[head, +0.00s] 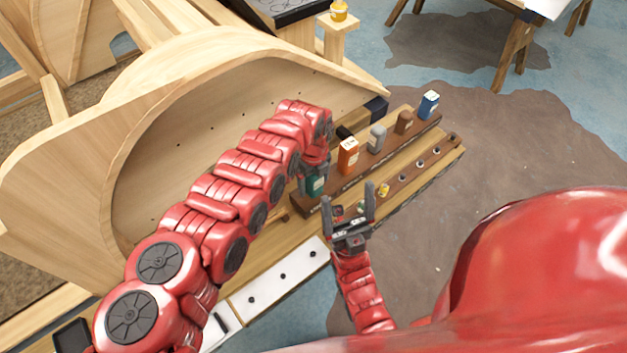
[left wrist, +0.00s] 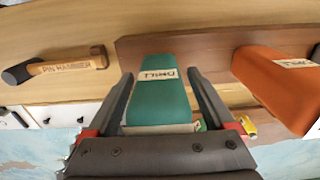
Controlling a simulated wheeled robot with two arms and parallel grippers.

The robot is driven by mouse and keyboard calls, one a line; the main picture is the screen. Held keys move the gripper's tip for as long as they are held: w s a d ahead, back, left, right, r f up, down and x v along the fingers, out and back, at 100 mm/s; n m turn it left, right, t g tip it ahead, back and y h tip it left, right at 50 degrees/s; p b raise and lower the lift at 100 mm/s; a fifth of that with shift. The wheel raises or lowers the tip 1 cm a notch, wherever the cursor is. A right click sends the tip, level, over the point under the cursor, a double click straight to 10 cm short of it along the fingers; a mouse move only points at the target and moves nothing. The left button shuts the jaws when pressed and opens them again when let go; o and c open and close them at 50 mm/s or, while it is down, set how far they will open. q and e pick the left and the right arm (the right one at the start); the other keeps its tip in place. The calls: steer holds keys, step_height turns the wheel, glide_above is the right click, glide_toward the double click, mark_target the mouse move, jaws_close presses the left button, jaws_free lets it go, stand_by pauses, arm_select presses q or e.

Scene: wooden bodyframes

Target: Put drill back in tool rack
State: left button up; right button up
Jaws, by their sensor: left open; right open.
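A green tool handle or block (head: 316,184) with a white label stands at the near end of the dark brown rack (head: 330,196). I cannot read its label clearly or tell whether it is the drill. My left gripper (head: 312,172) is at this green piece. In the left wrist view the green piece (left wrist: 160,95) lies between the open fingers of the left gripper (left wrist: 160,80), with narrow gaps visible beside it. My right gripper (head: 352,205) is open and empty, fingers pointing up, in front of the rack.
An orange block (head: 348,157), grey one (head: 376,139), brown one (head: 404,122) and blue one (head: 429,104) stand along the rack. A curved wooden bodyframe (head: 200,110) rises behind.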

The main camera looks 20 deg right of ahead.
arm_select(q)
step_height(320, 180, up, 12)
steer(key=b, duration=0.3)
stand_by(0.4)
